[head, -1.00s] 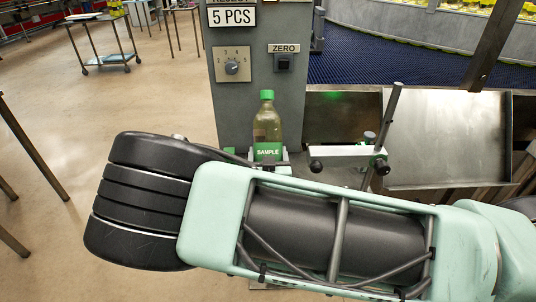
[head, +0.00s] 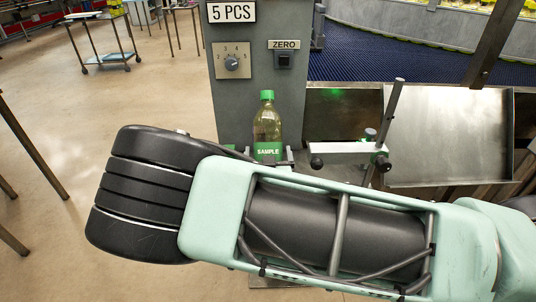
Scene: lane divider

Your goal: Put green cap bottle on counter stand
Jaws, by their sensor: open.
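The bottle (head: 267,122) with a green cap and a green SAMPLE label stands upright in front of the grey control post in the head view. Its lower end is hidden behind my pale green and black arm. Small grey bracket-like parts (head: 290,156) show close beside the bottle's base; I cannot tell what they belong to or whether they touch it. My gripper cannot be made out; my arm crosses the foreground in front of that area. I cannot identify the counter stand with certainty.
The grey post (head: 258,100) carries a 5 PCS sign, a dial and a ZERO button. A white bar with a clamp and upright rod (head: 350,157) stands right of the bottle. A metal tray (head: 448,135) lies further right. Open floor is at left, with a trolley (head: 105,62) further back.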

